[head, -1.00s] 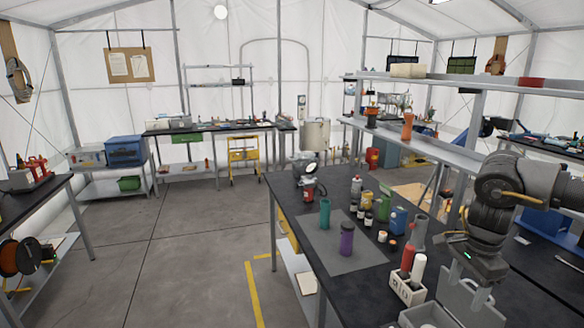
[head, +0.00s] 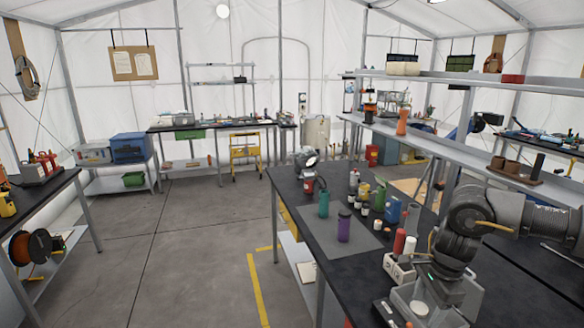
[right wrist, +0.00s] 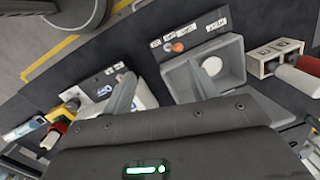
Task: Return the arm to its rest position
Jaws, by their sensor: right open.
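My right arm comes in from the right side of the head view. Its gripper (head: 440,292) points down over the grey bins at the near end of the black workbench (head: 345,282). In the right wrist view the two fingers stand apart with nothing held between them, so the gripper (right wrist: 163,88) is open. In the head view the fingertips are partly hidden among the bins. My left gripper is not in view.
A purple bottle (head: 344,226) and a teal bottle (head: 323,203) stand on the grey mat, with several small containers behind. A white holder (head: 399,269) with red and white bottles is close to my right gripper. A raised shelf (head: 450,156) runs behind.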

